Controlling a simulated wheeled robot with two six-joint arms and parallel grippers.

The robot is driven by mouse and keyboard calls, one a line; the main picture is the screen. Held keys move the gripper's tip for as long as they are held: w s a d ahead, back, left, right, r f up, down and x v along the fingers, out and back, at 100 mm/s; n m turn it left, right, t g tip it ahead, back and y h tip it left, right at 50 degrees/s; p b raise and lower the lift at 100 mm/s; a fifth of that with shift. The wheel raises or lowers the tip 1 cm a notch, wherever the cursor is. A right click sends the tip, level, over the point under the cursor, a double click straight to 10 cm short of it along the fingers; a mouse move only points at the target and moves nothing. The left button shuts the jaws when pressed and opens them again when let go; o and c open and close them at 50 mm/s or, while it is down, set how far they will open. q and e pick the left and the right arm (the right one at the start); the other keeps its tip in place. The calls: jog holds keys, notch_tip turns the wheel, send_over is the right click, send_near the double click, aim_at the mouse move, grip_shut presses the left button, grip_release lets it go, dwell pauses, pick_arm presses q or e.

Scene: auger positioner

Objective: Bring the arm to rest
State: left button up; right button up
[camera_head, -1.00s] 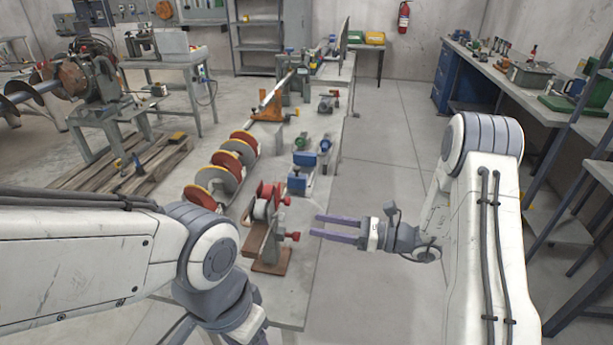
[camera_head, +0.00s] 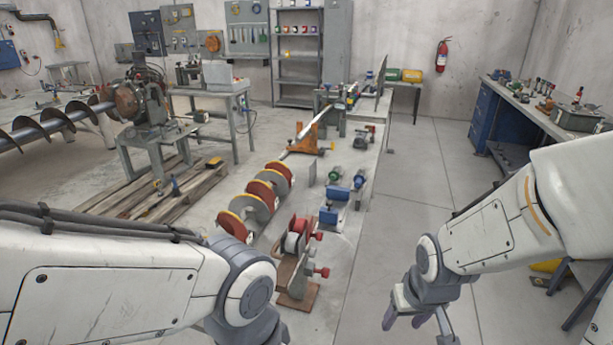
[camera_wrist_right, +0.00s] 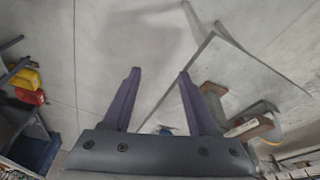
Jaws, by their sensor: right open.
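My right arm (camera_head: 500,225) comes in from the right in the head view. It bends at a joint, and its gripper (camera_head: 405,318) hangs low over the floor, to the right of the long table. In the right wrist view the two purple fingers of the right gripper (camera_wrist_right: 155,100) stand wide apart with nothing between them. The floor and a table edge show beyond them. My left arm (camera_head: 110,275) reaches in from the lower left in the head view. Its gripper is out of the picture.
The long table (camera_head: 345,250) carries red and grey auger flights (camera_head: 260,195), a red-knobbed clamp (camera_head: 298,245) and blue fixtures (camera_head: 335,213). A pallet (camera_head: 150,185) stands left. A workbench (camera_head: 530,110) stands right. The floor (camera_head: 410,190) between table and workbench is clear.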

jog(key=s+a+r+n+g, duration=0.1)
jog(key=s+a+r+n, duration=0.1)
jog(key=s+a, duration=0.4)
jog(key=s+a+r+n+g+y, duration=0.1)
jog(key=s+a+r+n, duration=0.2)
jog(key=s+a+n, duration=0.2)
jog(key=s+a, duration=0.2)
jog(key=shift+s+r+g, duration=0.25)
jog(key=shift+s+g, duration=0.05)
jog(key=shift+g, duration=0.1)
jog(key=shift+a, duration=0.1)
dwell(1.3)
